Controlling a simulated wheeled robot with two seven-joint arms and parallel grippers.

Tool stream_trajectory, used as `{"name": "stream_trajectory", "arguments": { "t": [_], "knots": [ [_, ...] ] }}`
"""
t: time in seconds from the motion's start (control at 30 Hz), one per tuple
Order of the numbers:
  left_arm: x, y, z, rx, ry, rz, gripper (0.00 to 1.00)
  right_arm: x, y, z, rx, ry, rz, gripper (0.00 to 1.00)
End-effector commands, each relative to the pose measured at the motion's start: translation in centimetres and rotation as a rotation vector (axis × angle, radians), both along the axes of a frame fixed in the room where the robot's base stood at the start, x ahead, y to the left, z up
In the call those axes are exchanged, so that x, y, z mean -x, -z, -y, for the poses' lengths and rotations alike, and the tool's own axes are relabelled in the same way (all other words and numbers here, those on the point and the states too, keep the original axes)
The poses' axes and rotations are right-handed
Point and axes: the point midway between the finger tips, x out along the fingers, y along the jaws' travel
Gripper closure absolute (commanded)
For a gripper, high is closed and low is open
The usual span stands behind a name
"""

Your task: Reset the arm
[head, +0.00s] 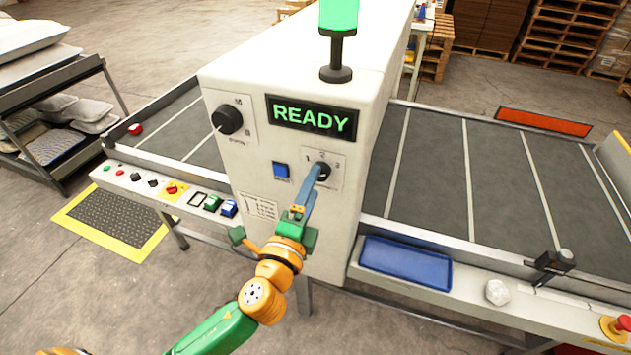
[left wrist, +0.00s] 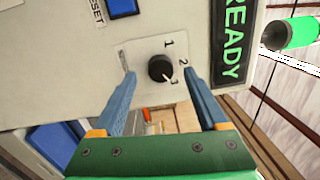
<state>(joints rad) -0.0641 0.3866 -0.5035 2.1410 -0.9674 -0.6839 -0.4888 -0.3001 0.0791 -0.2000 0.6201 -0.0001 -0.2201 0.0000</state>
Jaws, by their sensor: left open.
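My left gripper (head: 315,178) reaches up to the front panel of the white machine (head: 235,85). It is open, with its two blue fingers (left wrist: 160,92) on either side of a black selector knob (left wrist: 160,68) and apart from it. The knob's plate is marked 1, 2 and 3, and its pointer is toward the 3. In the head view the selector knob (head: 324,169) is partly hidden by the fingers. My right gripper is out of view.
A green-lettered READY display (head: 312,117), a blue button (head: 280,169) and a larger black dial (head: 227,120) are on the panel. A blue tray (head: 405,262) and a white lump (head: 497,291) lie on the right ledge. Conveyor belts extend on both sides.

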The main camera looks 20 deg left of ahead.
Motion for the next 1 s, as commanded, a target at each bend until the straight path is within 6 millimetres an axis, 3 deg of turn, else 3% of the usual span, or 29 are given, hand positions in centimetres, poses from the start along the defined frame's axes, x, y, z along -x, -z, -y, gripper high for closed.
{"name": "stream_trajectory", "arguments": {
  "t": [0.1,0.23,0.63,0.73,0.77,0.87,0.9,0.97,1.0],
  "knots": [
    [2.5,0.7,0.0,0.002,0.002,-0.003,0.24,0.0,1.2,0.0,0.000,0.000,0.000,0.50],
    [4.1,0.6,0.0,0.001,0.000,-0.003,0.24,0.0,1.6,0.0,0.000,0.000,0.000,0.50],
    [4.3,0.3,0.0,0.000,0.000,-0.001,0.24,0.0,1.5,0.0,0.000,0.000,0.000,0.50],
    [3.9,1.8,0.0,0.011,0.000,-0.038,0.24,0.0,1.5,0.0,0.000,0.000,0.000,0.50],
    [3.7,3.2,-0.1,0.023,0.001,-0.073,0.24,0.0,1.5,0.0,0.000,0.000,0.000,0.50],
    [3.2,11.5,-0.8,0.110,-0.017,-0.280,0.24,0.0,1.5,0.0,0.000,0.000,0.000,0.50],
    [3.5,15.7,-1.3,0.170,-0.038,-0.386,0.24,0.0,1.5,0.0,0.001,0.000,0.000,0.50],
    [5.0,22.0,-2.2,0.276,-0.085,-0.545,0.24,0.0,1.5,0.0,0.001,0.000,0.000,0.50],
    [6.5,26.0,-2.9,0.354,-0.128,-0.646,0.24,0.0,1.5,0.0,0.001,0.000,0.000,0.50]
  ]
}}
